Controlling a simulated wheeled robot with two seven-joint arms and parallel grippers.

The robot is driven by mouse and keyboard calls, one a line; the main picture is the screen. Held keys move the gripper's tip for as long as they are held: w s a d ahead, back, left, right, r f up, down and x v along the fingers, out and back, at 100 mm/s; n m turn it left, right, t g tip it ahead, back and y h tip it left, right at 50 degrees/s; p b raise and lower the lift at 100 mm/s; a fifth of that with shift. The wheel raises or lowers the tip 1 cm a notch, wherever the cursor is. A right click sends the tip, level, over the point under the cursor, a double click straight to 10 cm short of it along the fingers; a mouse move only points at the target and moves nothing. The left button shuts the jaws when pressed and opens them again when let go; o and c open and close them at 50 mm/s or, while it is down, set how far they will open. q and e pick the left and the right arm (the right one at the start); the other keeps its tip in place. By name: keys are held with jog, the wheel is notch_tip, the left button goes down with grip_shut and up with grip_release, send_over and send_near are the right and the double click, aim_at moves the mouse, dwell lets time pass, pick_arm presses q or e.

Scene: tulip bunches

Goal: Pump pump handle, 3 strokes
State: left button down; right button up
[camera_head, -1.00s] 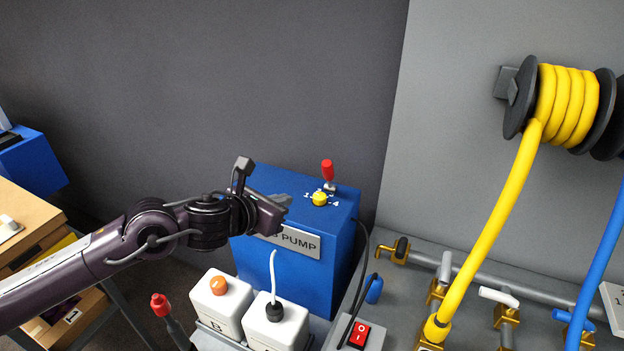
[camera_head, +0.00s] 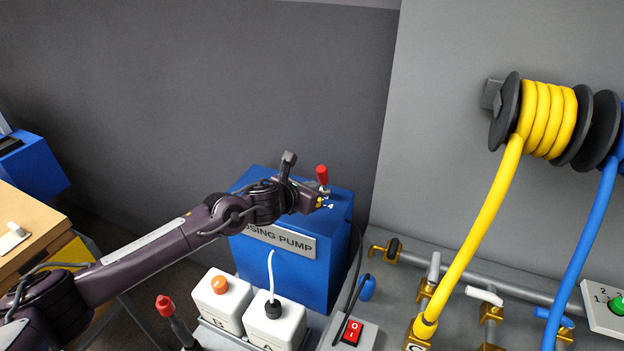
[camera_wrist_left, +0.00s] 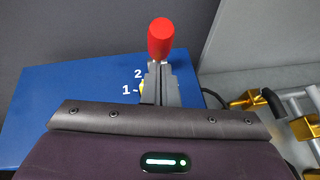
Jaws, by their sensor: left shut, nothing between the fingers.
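The blue dosing pump box (camera_head: 327,262) stands against the wall. A lever with a red knob (camera_head: 322,173) stands on its top; the knob (camera_wrist_left: 160,38) shows just beyond the fingers in the wrist view. A yellow dial (camera_wrist_left: 143,87) with numbers sits by the lever, mostly hidden by my fingers. My left gripper (camera_head: 318,201) is shut and empty over the box top, its fingers (camera_wrist_left: 161,84) pointing at the lever. I cannot tell whether they touch the dial or lever. A second red-tipped handle (camera_head: 165,303) stands at the lower left. My right gripper is out of view.
White containers with an orange cap (camera_head: 220,284) and a black cap (camera_head: 273,310) stand before the pump. A red switch (camera_head: 352,333) is to their right. Pipes and brass valves (camera_head: 425,290) and yellow and blue hoses fill the right. A wooden bench (camera_head: 30,225) stands left.

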pick_arm(q)
jog(key=shift+w+d+r, duration=0.1)
jog(key=shift+w+d, duration=0.05)
jog(key=shift+w, duration=0.05)
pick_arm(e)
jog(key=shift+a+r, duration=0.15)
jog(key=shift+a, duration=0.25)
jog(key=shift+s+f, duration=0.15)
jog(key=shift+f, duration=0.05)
